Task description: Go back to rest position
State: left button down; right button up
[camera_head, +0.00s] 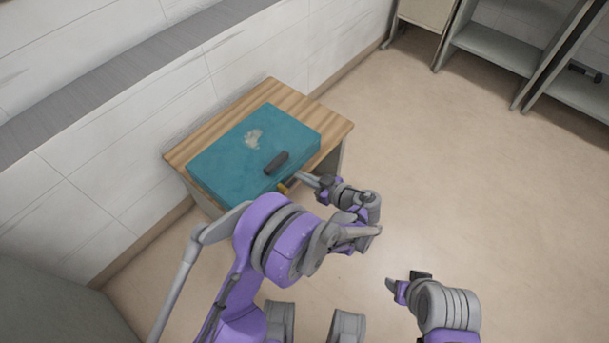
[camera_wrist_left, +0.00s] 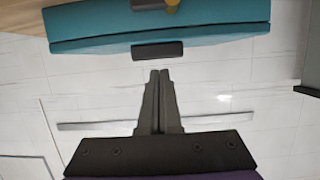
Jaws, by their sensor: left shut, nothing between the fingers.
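My left gripper (camera_head: 307,180) is at the front right edge of a teal case (camera_head: 228,158) that lies on a wooden-topped table. Its fingers are shut together with nothing between them, as the left wrist view (camera_wrist_left: 160,76) shows. The case also shows in the left wrist view (camera_wrist_left: 215,32), beyond the fingertips and apart from them. My right gripper (camera_head: 398,288) is at the lower right over the floor, away from the table. Its fingers are too small to tell whether they are open.
The table (camera_head: 333,128) stands against a white tiled wall (camera_head: 110,187). A dark block (camera_head: 276,163) is on the case, and a small yellowish piece (camera_head: 283,188) is by its edge. Grey shelves (camera_head: 497,50) stand at the back right. The floor (camera_head: 480,170) between is clear.

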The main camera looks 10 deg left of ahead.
jog(key=shift+d, duration=0.1)
pick_arm(q)
jog(key=s+a+r+m+g+h, duration=0.3)
jog(key=s+a+r+m+h, duration=0.2)
jog(key=s+a+r, duration=0.35)
jog(key=s+m+h, duration=0.7)
jog(key=s, duration=1.3)
notch_tip(320, 180, up, 26)
jog(key=t+p, duration=0.1)
jog(key=p, duration=2.1)
jog(key=shift+w+f, duration=0.2)
jog(key=shift+w, duration=0.15)
pick_arm(e)
notch_tip(320, 180, up, 26)
jog(key=w+t, duration=0.1)
jog(key=shift+f, duration=0.25)
